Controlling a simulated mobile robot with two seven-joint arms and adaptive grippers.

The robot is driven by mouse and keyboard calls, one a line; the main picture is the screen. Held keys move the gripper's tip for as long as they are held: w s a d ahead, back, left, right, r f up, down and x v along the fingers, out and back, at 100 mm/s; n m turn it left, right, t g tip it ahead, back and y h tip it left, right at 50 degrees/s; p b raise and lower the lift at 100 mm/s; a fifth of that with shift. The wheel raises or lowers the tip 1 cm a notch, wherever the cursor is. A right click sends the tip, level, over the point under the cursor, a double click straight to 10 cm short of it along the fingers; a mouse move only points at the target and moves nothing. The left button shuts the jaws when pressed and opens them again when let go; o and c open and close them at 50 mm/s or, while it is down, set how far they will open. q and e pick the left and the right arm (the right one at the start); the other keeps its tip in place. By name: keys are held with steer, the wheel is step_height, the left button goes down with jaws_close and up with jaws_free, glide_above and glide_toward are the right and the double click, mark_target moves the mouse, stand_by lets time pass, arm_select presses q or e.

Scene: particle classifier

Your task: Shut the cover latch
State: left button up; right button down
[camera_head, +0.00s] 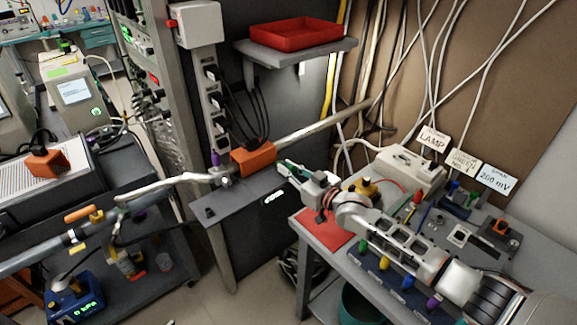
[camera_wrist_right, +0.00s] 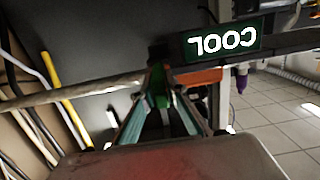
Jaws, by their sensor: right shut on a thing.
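My right gripper (camera_head: 284,168) reaches from the right to the right end of an orange block (camera_head: 253,158) around a pale pipe. I cannot make out for sure which part is the cover latch. In the right wrist view, the gripper's fingers (camera_wrist_right: 160,105) run forward and close around a small green piece (camera_wrist_right: 158,84). The orange part (camera_wrist_right: 196,77) shows just beyond and right of the fingertips. The fingers hide most of what they hold. My left gripper is not in view.
A dark bar with an upside-down COOL label (camera_wrist_right: 222,42) crosses above the fingertips. A grey shelf (camera_head: 243,195) lies below the orange block. A red tray (camera_head: 295,34) sits on a wall shelf above. A crowded bench holds a LAMP sign (camera_head: 432,140) at right.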

steer(key=shift+w+a+r+g+h+p, duration=0.2)
steer(key=shift+r+g+h+p, duration=0.3)
steer(key=shift+g+h, duration=0.3)
steer(key=shift+r+g, duration=0.2)
steer(key=shift+g, duration=0.2)
steer(key=shift+w+a+r+g+h, duration=0.1)
steer(key=shift+w+r+g+h, duration=0.1)
steer(key=shift+g+h, duration=0.2)
steer(key=shift+w+a+r+g+h, duration=0.15)
steer(key=shift+g+h, duration=0.25)
steer(key=shift+g, duration=0.2)
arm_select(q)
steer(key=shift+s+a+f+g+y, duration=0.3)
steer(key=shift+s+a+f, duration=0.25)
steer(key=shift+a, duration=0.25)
arm_select(e)
steer(key=shift+g, duration=0.3)
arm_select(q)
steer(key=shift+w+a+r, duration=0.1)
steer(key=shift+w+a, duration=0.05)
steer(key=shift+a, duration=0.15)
arm_select(e)
steer(key=c, duration=2)
jaws_free()
steer(key=shift+c, duration=0.2)
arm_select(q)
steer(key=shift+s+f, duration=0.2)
